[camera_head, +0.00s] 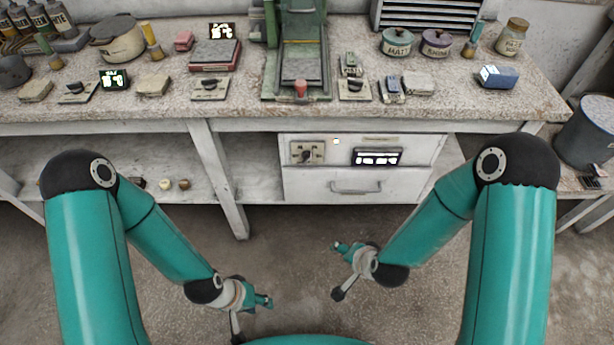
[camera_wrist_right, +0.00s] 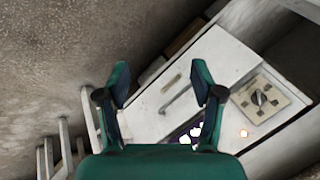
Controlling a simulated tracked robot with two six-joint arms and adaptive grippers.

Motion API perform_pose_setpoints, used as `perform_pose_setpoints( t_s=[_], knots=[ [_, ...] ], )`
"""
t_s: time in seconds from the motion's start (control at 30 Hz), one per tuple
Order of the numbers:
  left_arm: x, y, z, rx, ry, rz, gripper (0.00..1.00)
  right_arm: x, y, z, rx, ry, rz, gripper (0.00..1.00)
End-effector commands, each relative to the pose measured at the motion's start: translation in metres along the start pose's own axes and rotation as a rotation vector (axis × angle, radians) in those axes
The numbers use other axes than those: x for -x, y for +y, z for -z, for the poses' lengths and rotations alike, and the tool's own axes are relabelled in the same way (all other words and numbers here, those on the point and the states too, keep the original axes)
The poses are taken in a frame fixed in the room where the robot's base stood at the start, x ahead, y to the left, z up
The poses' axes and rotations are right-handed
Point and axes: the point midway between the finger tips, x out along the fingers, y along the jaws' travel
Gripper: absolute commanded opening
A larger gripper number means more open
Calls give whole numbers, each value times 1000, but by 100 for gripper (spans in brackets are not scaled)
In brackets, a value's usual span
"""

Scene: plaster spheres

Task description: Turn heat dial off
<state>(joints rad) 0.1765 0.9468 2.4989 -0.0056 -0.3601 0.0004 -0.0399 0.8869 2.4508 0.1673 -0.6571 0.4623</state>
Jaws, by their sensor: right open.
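A dial (camera_head: 307,153) with a dark knob on a beige square plate sits on the white cabinet front below the table top. It also shows in the right wrist view (camera_wrist_right: 262,99), right of the fingers. I cannot read its markings, nor tell which dial is for heat. Other dark knobs on plates lie on the table: a left one (camera_head: 77,88), a middle one (camera_head: 210,85) and a right one (camera_head: 354,85). My left gripper (camera_head: 251,318) is open and empty, low over the floor. My right gripper (camera_head: 340,270) is open and empty before the cabinet; it also shows in the right wrist view (camera_wrist_right: 162,82).
A lit display (camera_head: 377,157) is right of the cabinet dial, with a small light above between them. A drawer handle (camera_head: 356,187) sticks out below. A green press (camera_head: 302,55), pots and jars stand on the table. A blue-grey bin (camera_head: 588,130) is at right. The floor before the cabinet is clear.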

Motion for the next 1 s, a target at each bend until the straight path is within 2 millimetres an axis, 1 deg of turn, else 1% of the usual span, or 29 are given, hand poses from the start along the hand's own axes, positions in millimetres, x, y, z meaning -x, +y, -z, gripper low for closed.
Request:
perform_pose_setpoints(
  t_s=[0.03,0.1,0.17,0.2,0.33,0.4,0.5,0.6,0.7,0.8,0.87,1.0],
  knots=[
    [-41,-15,0,0,0,0,40,-34,-4,3,-68,68,46,67],
    [-67,-24,0,0,0,0,40,-51,-23,14,-190,161,121,67],
    [-89,-32,0,0,0,0,40,-62,-39,22,-297,230,197,67],
    [-104,-38,1,0,0,0,40,-68,-49,27,-367,270,252,67],
    [-152,-55,1,0,0,0,40,-79,-82,35,-597,370,463,67],
    [-176,-64,1,0,0,0,40,-80,-98,36,-718,401,589,67],
    [-207,-75,1,0,0,0,40,-76,-117,34,-874,416,765,67],
    [-230,-83,2,0,0,0,40,-68,-130,30,-1001,406,918,67],
    [-245,-88,2,0,0,0,40,-58,-138,26,-1091,388,1033,67],
    [-252,-91,2,0,1,0,40,-51,-143,24,-1147,370,1103,67],
    [-254,-92,2,0,1,0,40,-49,-145,24,-1165,364,1127,67],
    [-254,-92,2,0,1,0,40,-49,-151,31,-1181,361,1143,67]
  ],
)
